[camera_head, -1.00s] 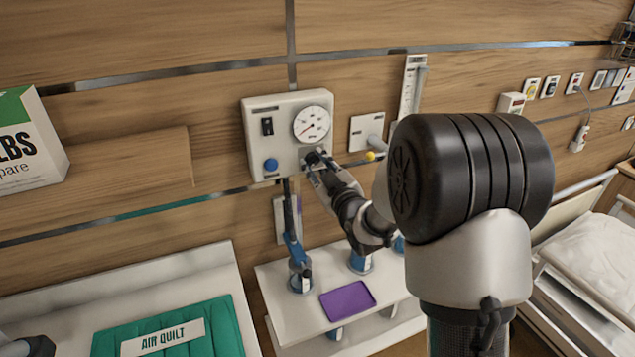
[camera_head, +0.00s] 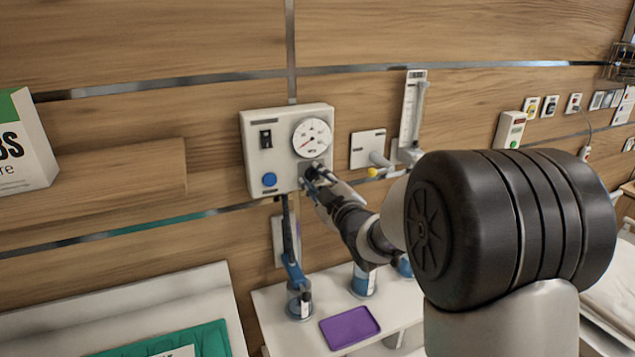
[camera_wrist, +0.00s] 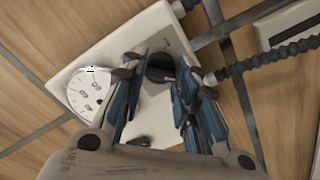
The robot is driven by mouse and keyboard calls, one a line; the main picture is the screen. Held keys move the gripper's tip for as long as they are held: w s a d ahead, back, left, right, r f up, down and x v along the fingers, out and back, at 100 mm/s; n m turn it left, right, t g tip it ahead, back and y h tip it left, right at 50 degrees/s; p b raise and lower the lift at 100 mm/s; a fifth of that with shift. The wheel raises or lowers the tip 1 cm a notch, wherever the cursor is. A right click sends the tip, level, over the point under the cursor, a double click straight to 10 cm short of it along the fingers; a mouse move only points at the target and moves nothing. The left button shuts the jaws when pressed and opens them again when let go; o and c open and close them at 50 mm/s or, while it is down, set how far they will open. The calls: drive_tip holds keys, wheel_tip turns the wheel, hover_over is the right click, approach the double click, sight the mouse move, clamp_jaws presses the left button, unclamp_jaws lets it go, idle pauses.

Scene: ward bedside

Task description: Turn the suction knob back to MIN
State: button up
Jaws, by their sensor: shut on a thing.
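The dark suction knob (camera_wrist: 160,68) is at the box's lower right corner, partly hidden by my fingers. My gripper (camera_head: 311,176) reaches it from the right and is shut on it. In the wrist view, my blue-padded fingers (camera_wrist: 152,82) stand on both sides of the knob. The knob's markings are not legible.
Below the box, a shelf (camera_head: 290,335) holds a purple tray (camera_head: 349,327) and blue-and-clear canisters (camera_head: 363,281). A flowmeter (camera_head: 411,115) hangs on the wall to the right. A ribbed hose (camera_wrist: 270,55) runs close to the fingers.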

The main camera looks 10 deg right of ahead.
drive_tip(key=o, duration=1.1)
drive_tip(key=shift+s, duration=0.1)
drive_tip(key=s, duration=0.4)
drive_tip(key=s+d, duration=0.1)
drive_tip(key=s, duration=0.2)
drive_tip(key=s+d, duration=0.1)
drive_tip(key=s, duration=0.3)
drive_tip(key=shift+s+d, duration=0.2)
drive_tip(key=shift+s, duration=0.1)
